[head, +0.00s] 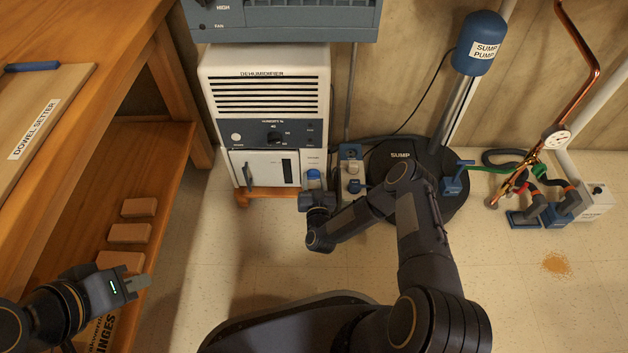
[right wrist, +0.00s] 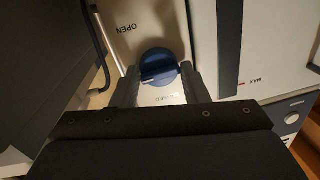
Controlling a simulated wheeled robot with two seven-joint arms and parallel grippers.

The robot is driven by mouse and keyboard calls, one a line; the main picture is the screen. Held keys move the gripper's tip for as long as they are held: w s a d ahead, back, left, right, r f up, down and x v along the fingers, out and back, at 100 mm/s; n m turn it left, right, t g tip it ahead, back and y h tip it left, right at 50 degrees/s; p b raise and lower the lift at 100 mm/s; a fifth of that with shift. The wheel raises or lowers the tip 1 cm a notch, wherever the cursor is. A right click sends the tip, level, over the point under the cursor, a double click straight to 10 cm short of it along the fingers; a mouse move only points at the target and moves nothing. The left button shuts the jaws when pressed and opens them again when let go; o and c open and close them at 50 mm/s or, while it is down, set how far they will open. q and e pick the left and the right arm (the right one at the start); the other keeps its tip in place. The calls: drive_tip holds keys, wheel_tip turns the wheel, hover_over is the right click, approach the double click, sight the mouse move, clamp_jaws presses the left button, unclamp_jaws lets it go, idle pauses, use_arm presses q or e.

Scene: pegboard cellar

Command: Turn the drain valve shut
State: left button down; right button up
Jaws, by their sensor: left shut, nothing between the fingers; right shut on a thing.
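The drain valve is a blue round knob (head: 314,175) at the lower right of the white dehumidifier (head: 265,95). In the right wrist view the knob (right wrist: 159,66) sits between the two fingers of my right gripper (right wrist: 160,85), which is shut on it. Its raised grip bar lies nearly level in that view. An OPEN label stands upside down beyond it to the left. In the head view my right gripper (head: 315,188) is at the knob. My left gripper (head: 138,284) is shut and empty, far left.
A wooden bench (head: 85,215) with bricks on its shelf fills the left. Right of the dehumidifier stand a small box with knobs (head: 352,170) and the sump pump (head: 478,45) on a black lid. Copper pipes and blue valves are farther right. An orange-brown patch (head: 556,264) marks the floor.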

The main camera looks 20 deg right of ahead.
drive_tip(key=n+p, duration=0.2)
drive_tip(key=n, duration=0.1)
drive_tip(key=shift+r+n, duration=0.15)
drive_tip(key=shift+n, duration=0.15)
drive_tip(key=n+g+p, duration=0.1)
drive_tip(key=n, duration=0.3)
drive_tip(key=n+h, duration=0.1)
drive_tip(key=n, duration=0.3)
drive_tip(key=shift+n+g+b, duration=0.3)
drive_tip(key=shift+n+b, duration=0.05)
drive_tip(key=shift+n, duration=1.85)
drive_tip(key=shift+h, duration=0.4)
drive_tip(key=o, duration=0.6)
drive_tip(key=shift+o, duration=0.2)
drive_tip(key=shift+a, duration=0.1)
